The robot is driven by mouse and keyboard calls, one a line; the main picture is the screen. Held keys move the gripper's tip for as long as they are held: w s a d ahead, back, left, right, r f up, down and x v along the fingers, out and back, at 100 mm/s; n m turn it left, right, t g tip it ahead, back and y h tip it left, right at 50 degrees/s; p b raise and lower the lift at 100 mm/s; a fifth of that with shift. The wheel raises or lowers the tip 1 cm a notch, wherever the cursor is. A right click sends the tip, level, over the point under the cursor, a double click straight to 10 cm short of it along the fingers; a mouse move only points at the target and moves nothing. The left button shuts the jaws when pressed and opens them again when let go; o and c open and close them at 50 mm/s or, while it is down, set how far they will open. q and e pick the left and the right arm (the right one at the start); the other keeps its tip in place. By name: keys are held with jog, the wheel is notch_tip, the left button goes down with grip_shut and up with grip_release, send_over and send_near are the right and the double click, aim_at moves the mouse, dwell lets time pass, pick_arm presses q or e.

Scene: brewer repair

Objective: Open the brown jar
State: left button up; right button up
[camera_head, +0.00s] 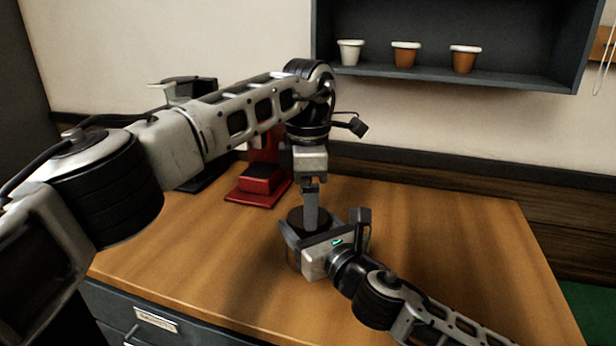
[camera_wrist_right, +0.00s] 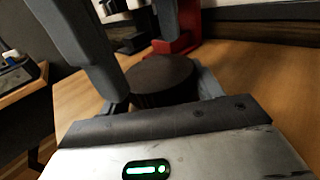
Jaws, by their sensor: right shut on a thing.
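The brown jar (camera_wrist_right: 163,78) stands on the wooden table in the middle of the head view, mostly hidden by my grippers. Its dark round top (camera_head: 308,218) shows there. My right gripper (camera_head: 303,236) comes in from the lower right and is shut on the jar, with its fingers along the jar's sides. My left gripper (camera_head: 311,208) points straight down over the jar's top from above.
A red machine (camera_head: 258,183) stands behind the jar, with a dark machine (camera_head: 190,90) left of it. A shelf (camera_head: 440,77) with two brown pots and one white pot hangs on the wall. The table's right side (camera_head: 450,235) is clear. A labelled drawer (camera_head: 155,320) lies below the front edge.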

pick_arm(q)
jog(key=shift+f, duration=1.35)
jog(key=c, duration=1)
jog(key=n, duration=0.4)
pick_arm(e)
jog(key=shift+d, duration=0.1)
jog(key=shift+w, duration=0.1)
jog(key=shift+w+d, duration=0.1)
jog(key=shift+d, duration=0.15)
pick_arm(q)
jog(key=o, duration=1.1)
pick_arm(e)
jog(key=shift+a, duration=0.15)
jog(key=shift+a, duration=0.1)
